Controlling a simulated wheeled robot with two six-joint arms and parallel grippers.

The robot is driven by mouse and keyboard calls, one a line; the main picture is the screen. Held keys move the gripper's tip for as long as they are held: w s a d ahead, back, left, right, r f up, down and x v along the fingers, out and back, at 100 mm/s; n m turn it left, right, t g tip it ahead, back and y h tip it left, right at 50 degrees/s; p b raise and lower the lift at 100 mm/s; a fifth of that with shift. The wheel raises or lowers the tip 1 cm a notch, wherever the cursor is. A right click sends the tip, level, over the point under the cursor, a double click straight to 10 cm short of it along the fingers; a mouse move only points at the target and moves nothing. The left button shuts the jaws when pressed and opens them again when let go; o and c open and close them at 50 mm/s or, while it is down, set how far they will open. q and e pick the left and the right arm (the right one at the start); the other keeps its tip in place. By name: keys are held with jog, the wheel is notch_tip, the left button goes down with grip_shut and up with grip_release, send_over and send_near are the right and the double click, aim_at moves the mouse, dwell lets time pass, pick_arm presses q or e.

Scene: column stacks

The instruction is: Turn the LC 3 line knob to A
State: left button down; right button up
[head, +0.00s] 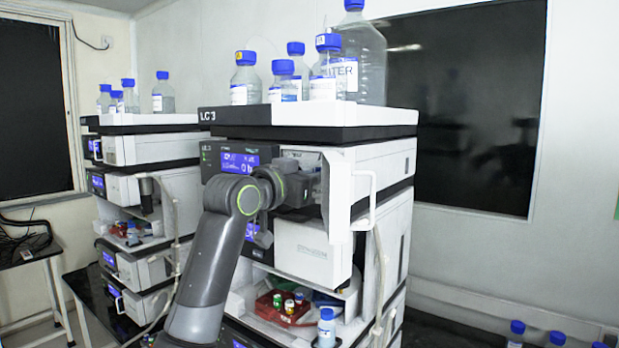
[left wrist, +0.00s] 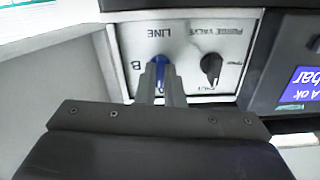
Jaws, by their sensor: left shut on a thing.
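The LC 3 stack shows its name on the black top edge (head: 220,115) in the head view. The blue line knob (left wrist: 159,72) is on a pale panel (left wrist: 190,30) in the left wrist view, where the picture is upside down. The word LINE is above it and the letter B beside it on the left; I cannot see an A. My left gripper (left wrist: 161,82) is shut on the knob, one finger on each side. In the head view the left gripper (head: 302,185) reaches into the stack front, and the knob is hidden there. My right gripper is not in view.
A black purge valve knob (left wrist: 211,68) sits beside the line knob. An open white door (head: 340,195) with a handle stands right of my gripper. Bottles (head: 245,80) stand on top of the stack. A red tray (head: 283,308) with vials is below. Another stack (head: 150,150) stands left.

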pick_arm(q)
jog(key=shift+n, duration=0.6)
jog(key=shift+f, duration=0.1)
jog(key=c, duration=1.5)
grip_release()
jog(key=shift+c, duration=0.2)
jog(key=b+v, duration=0.8)
jog(key=v, duration=0.9)
jog(key=shift+s+a, duration=0.15)
jog(key=shift+s, duration=0.05)
